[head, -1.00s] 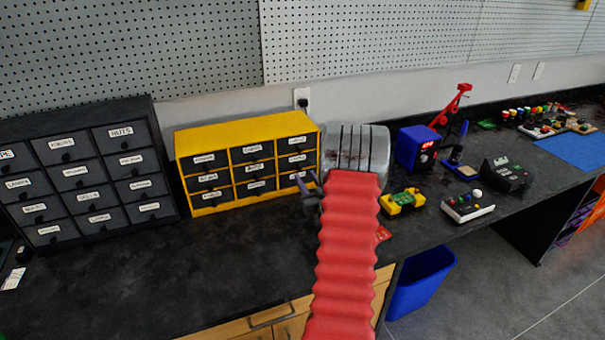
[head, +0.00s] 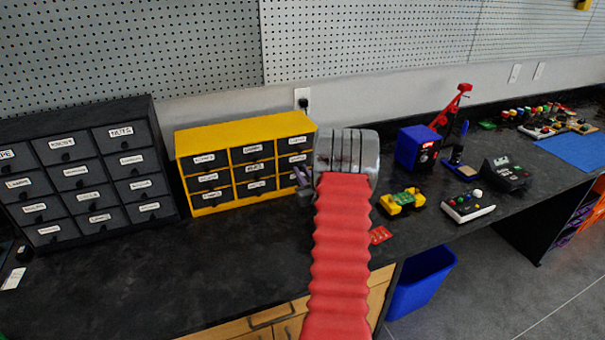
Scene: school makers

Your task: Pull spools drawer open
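A yellow cabinet (head: 247,137) with several small dark drawers stands on the black bench near the wall. A larger black cabinet (head: 75,115) with several labelled drawers stands to its left. I cannot read a spools label on either one; most labels are too blurred. No drawer appears pulled out.
My red-sleeved arm hides part of the bench. To its right are a yellow device (head: 402,202), a blue power box (head: 417,148), a white control board (head: 468,206) and a red card (head: 380,235). The bench (head: 150,275) before the cabinets is mostly clear.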

